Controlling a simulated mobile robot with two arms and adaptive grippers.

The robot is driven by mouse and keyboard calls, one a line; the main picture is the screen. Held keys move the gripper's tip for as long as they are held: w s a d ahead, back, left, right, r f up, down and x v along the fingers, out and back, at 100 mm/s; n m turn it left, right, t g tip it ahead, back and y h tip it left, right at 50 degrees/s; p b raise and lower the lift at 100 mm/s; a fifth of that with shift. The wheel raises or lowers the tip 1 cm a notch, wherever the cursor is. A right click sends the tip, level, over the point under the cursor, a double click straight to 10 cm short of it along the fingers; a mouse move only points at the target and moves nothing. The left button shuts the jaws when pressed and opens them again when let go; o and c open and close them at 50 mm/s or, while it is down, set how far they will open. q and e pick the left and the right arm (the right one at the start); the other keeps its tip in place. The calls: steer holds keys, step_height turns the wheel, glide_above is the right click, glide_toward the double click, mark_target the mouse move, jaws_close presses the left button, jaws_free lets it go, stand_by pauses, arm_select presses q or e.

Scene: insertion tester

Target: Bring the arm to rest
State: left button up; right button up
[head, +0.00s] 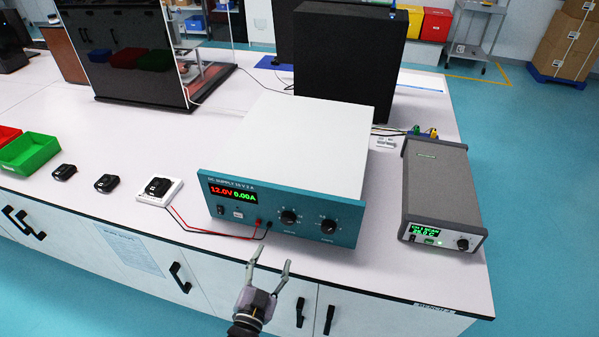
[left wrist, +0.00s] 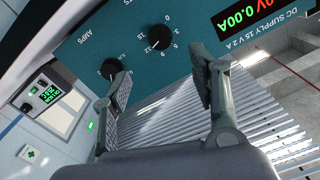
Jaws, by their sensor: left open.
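My left gripper (head: 270,272) is in front of the bench's front edge, near the DC supply. Its two fingers are spread, with nothing between them. In the left wrist view the open fingers (left wrist: 160,90) show against the supply's teal front panel (left wrist: 190,50), which looks tilted there. The DC supply (head: 300,150) is a white box with a teal front and reads 12.0V 0.00A. Red and black leads run from it to a small black device on a white base (head: 159,190). My right gripper is not in view.
A grey scanner unit (head: 440,185) stands on the bench (head: 120,130) at the right. Two black key-like devices (head: 106,183) and a green bin (head: 32,152) are at the left. A black box (head: 350,55) stands behind the supply.

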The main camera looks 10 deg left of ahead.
arm_select(q)
steer(key=s+f+g+b, duration=0.2)
steer(key=s+f+g, duration=0.4)
steer(key=f, duration=0.9)
steer(key=s+f+g+b, duration=0.1)
steer(key=s+f+g, duration=0.2)
steer(key=s+f, duration=0.95)
steer(key=s+a+f+n+g+b, duration=0.1)
steer(key=s+a+f+g, duration=0.2)
steer(key=s+f, duration=0.5)
steer(key=s+a+f+n+g+b, duration=0.1)
steer(key=s+a+f+g, duration=0.2)
steer(key=s+f, duration=0.6)
steer(key=s+g, duration=0.2)
steer(key=s, duration=0.1)
steer(key=shift+s+a+f+y, duration=0.15)
steer(key=shift+s+a+y, duration=0.05)
steer(key=shift+s+y, duration=0.1)
steer(key=shift+w, duration=0.1)
steer(key=shift+c, duration=0.6)
